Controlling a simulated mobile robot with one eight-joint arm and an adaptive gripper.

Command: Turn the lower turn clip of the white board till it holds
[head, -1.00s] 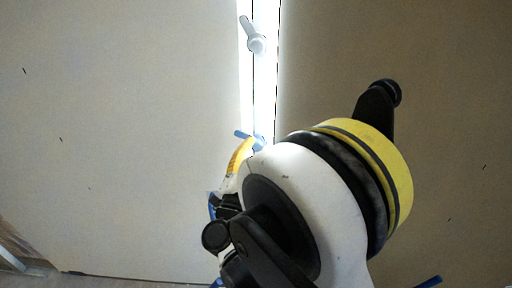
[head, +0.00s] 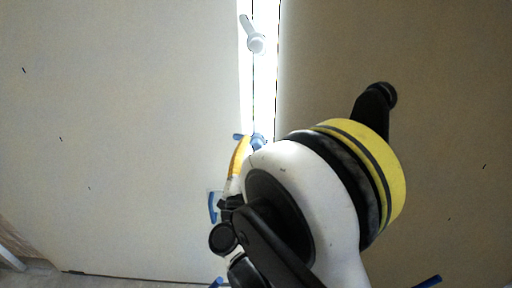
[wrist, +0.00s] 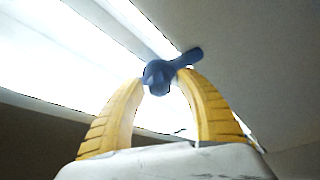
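The lower turn clip (head: 258,141) is blue and sits on the bright strip between two large panels, below the middle of the head view. Its lever points left there. In the wrist view the clip (wrist: 158,76) shows its rounded hub between my yellow fingertips, its lever running to the upper right. My gripper (wrist: 162,80) has one finger on each side of the hub, with the tips close to it; whether they touch or press it is unclear. In the head view one yellow finger (head: 240,156) shows just below the clip; my arm hides much of the gripper.
A pale upper clip (head: 256,43) sits higher on the bright strip (head: 263,90), its lever pointing up and left. A pale panel (head: 120,130) fills the left and a browner one (head: 440,130) the right. A blue part (head: 213,207) shows on the left panel beside my wrist.

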